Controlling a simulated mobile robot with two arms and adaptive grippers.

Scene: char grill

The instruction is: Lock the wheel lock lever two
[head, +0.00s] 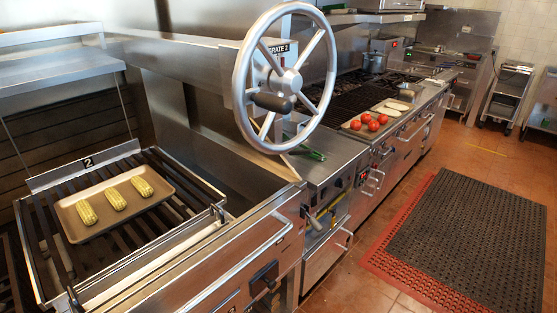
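A large grey metal hand wheel (240,85) stands upright in the middle of the head view, above the front of the grill. Behind the wheel is a box with a label reading "GRATE 2" (283,49). Neither of my grippers shows in the head view.
Grate two, with its "2" plate (85,163), holds a tan tray (153,207) with corn cobs (115,198). Tomatoes (366,118) lie on a tray on the counter to the right. The floor has a dark mat (465,240) over a red one (400,264).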

